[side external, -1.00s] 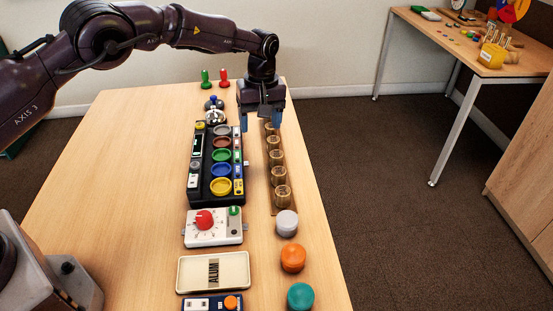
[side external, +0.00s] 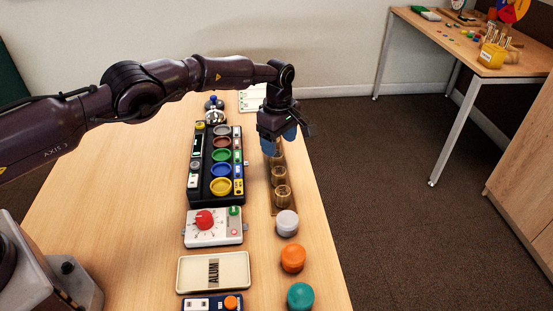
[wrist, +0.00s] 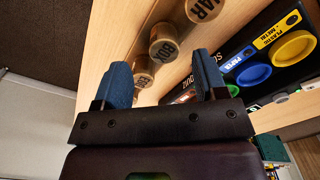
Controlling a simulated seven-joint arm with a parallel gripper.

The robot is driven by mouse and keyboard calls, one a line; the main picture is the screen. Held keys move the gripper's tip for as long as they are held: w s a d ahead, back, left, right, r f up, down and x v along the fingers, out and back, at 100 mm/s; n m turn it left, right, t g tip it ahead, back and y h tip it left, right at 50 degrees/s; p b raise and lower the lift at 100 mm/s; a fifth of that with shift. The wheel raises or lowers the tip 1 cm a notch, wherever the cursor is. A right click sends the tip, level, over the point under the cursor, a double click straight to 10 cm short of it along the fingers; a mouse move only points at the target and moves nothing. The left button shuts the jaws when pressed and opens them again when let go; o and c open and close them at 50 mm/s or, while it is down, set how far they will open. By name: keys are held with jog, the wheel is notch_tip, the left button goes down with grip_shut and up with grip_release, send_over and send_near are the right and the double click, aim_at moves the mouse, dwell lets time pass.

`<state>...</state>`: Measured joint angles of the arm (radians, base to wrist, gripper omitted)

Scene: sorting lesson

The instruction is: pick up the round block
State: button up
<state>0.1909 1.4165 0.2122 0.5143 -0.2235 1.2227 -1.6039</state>
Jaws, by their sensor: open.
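Several round wooden blocks stand in a row on a wooden strip near the table's right edge. The nearest round block (side external: 282,193) and the one behind it (side external: 279,174) show clearly in the side view. The farther ones are partly or wholly hidden by my gripper (side external: 280,143). In the wrist view, my gripper (wrist: 161,78) is open, its two blue fingers apart. One round block (wrist: 142,76) shows between the fingers, partly hidden by the left one. Two more, with dark lettering on top (wrist: 165,43), lie beyond the fingertips. I see no grip on any block.
A black sorting panel (side external: 195,196) with coloured round dishes lies left of the row. A white box with a red knob (side external: 205,219), a cream tray (side external: 182,274), and grey (side external: 287,223), orange (side external: 292,258) and teal (side external: 300,296) round pieces are nearer. The table's left side is clear.

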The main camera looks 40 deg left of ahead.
aim_at(277, 160)
jog(key=f, duration=0.5)
jog(key=shift+s+a+f, duration=0.15)
jog(key=shift+s+a, duration=0.1)
jog(key=c, duration=1)
